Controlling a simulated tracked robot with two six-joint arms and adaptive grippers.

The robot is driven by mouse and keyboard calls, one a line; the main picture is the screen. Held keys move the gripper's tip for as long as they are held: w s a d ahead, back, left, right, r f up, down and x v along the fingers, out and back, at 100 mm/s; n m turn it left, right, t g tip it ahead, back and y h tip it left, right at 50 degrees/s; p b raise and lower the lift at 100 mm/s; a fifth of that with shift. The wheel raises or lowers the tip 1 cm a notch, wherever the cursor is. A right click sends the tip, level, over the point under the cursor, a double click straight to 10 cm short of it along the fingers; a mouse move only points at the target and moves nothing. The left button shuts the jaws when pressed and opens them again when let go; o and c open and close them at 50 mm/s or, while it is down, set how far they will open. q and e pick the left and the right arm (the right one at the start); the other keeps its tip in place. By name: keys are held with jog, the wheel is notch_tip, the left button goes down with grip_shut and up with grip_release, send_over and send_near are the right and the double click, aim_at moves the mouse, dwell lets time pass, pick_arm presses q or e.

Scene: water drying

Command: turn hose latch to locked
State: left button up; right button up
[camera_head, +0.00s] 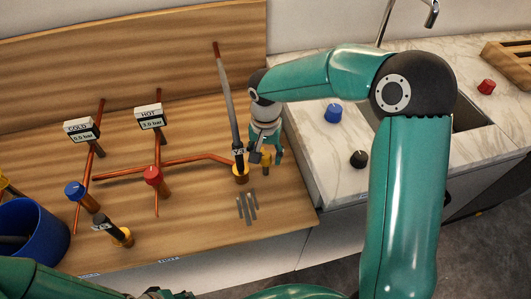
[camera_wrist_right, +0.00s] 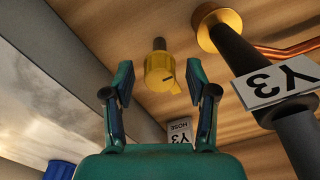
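The hose latch, a yellow knob with a small pointer and a dark stub (camera_wrist_right: 160,70), sits on the wooden panel in the right wrist view. A small plate reading Y3 HOSE (camera_wrist_right: 180,130) is fixed near it. In the head view the yellow knob (camera_head: 266,169) is partly hidden by my right gripper (camera_head: 268,152). My right gripper also shows in the wrist view (camera_wrist_right: 160,78), open, with one finger on each side of the knob and visible gaps. Whether the fingers reach down to it I cannot tell. My left arm enters at the bottom left; its gripper is out of frame.
A dark upright hose marked Y3 (camera_head: 239,155) stands in a brass socket just left of my right gripper. Small metal pieces (camera_head: 247,206) lie in front. Copper pipes with a red valve (camera_head: 153,176) and a blue valve (camera_head: 77,190) are left. A marble counter with sink is right.

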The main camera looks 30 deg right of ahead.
grip_shut()
jog(key=shift+n, duration=0.4)
jog(key=n, duration=0.3)
jog(key=shift+b, duration=0.3)
jog(key=n, duration=0.9)
jog(key=shift+r+n, duration=0.1)
jog(key=shift+n, duration=0.2)
jog(key=shift+w+n+p, duration=0.1)
jog(key=shift+n+p, duration=0.4)
jog(key=shift+n, duration=1.7)
